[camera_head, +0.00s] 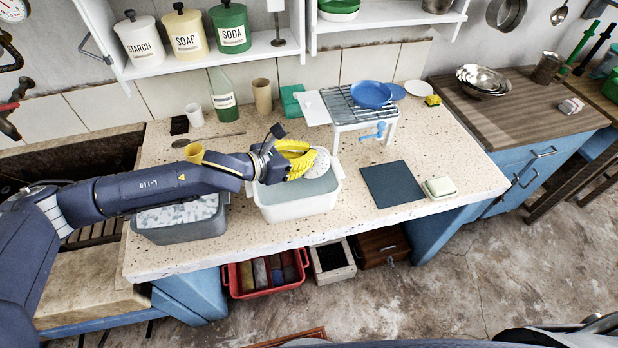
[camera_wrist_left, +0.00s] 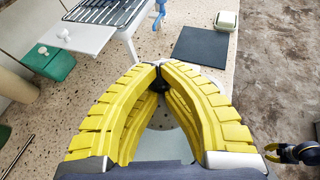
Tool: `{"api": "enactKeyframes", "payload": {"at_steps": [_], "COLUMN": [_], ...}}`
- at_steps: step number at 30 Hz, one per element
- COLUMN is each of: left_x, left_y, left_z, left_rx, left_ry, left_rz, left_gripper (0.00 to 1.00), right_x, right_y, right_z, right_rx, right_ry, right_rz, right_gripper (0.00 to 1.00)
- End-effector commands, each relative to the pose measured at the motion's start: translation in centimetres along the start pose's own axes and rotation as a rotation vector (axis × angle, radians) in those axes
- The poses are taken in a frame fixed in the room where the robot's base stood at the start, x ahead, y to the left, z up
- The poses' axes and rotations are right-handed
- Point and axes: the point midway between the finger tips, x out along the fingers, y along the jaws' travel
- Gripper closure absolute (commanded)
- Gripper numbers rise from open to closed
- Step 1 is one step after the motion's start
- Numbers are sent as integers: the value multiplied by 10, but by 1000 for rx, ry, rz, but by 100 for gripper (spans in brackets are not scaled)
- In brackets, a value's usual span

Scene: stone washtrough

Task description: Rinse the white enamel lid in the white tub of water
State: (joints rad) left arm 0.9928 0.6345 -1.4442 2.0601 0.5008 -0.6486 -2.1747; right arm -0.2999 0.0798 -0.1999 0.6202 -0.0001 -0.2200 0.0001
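The white tub of water (camera_head: 297,208) stands at the front middle of the stone counter. My left gripper (camera_head: 305,164) has yellow ribbed fingers and is above the tub. The white, dark-speckled enamel lid (camera_head: 321,163) is at its fingertips, tilted, over the tub's right back part. In the left wrist view the fingertips (camera_wrist_left: 159,72) meet around a dark knob, and part of the lid (camera_wrist_left: 162,116) shows between the fingers. The fingers hide much of the lid. I cannot tell whether its lower edge touches the water.
A grey tub with suds (camera_head: 180,230) stands left of the white tub. A white stand with a rack (camera_head: 352,112) holds a blue pan (camera_head: 371,94) behind. A dark mat (camera_head: 394,184) and soap dish (camera_head: 440,187) lie right. A yellow cup (camera_head: 194,152) stands behind my arm.

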Motion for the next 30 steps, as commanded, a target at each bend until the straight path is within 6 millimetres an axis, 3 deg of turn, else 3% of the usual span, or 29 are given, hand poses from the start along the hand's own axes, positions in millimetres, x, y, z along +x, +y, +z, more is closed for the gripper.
{"api": "enactKeyframes", "payload": {"at_steps": [14, 30], "left_x": [-13, -15], "left_y": [0, 0], "left_z": [33, 37], "left_rx": [3, 0], "left_ry": [-2, -1], "left_rz": [1, 0], "left_gripper": [100, 100], "right_x": [0, 0], "right_y": [0, 0], "right_z": [0, 0], "right_rx": [0, 0], "right_ry": [0, 0], "right_rz": [0, 0], "right_gripper": [86, 86]}}
